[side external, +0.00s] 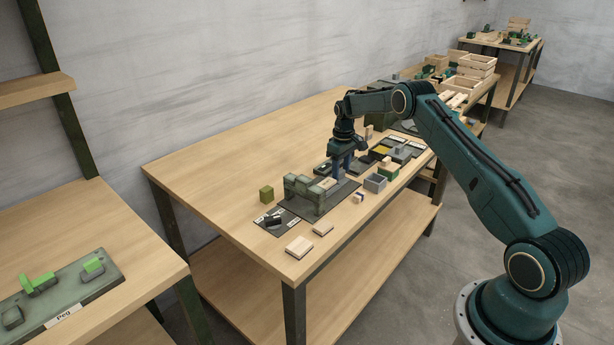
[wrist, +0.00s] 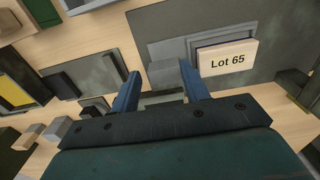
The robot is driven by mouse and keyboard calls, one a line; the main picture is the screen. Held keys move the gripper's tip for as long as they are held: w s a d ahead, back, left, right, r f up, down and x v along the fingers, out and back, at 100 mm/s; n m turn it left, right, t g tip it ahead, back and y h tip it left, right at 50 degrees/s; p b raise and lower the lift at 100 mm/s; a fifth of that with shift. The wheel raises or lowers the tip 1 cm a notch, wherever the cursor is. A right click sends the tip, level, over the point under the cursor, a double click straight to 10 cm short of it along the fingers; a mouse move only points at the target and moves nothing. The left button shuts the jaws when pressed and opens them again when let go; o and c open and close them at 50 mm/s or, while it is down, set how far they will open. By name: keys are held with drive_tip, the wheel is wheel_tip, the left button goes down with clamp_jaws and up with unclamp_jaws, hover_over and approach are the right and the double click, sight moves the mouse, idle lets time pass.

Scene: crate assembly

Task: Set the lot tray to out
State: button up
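The lot tray shows in the wrist view as a grey slide with a wooden plate marked "Lot 65" (wrist: 229,61), on a dark grey base plate (wrist: 150,25). A small grey block (wrist: 166,73) sits at the plate's left, near my fingertips. My gripper (wrist: 159,69) is open, its two blue fingers spread apart with nothing clearly held between them. I cannot tell whether a finger touches the grey block. In the side view my gripper (side external: 338,172) points down over the dark base plate (side external: 343,188), beside a small wooden plate (side external: 327,183).
A grey-green fixture (side external: 303,192) stands just left of my gripper. More fixtures crowd the table to the right. The table's back left is clear.

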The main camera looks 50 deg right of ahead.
drive_tip(key=shift+r, duration=0.15)
wheel_tip(320, 180, up, 14)
drive_tip(key=shift+f, duration=0.2)
idle(0.7)
drive_tip(key=shift+a+r, duration=0.1)
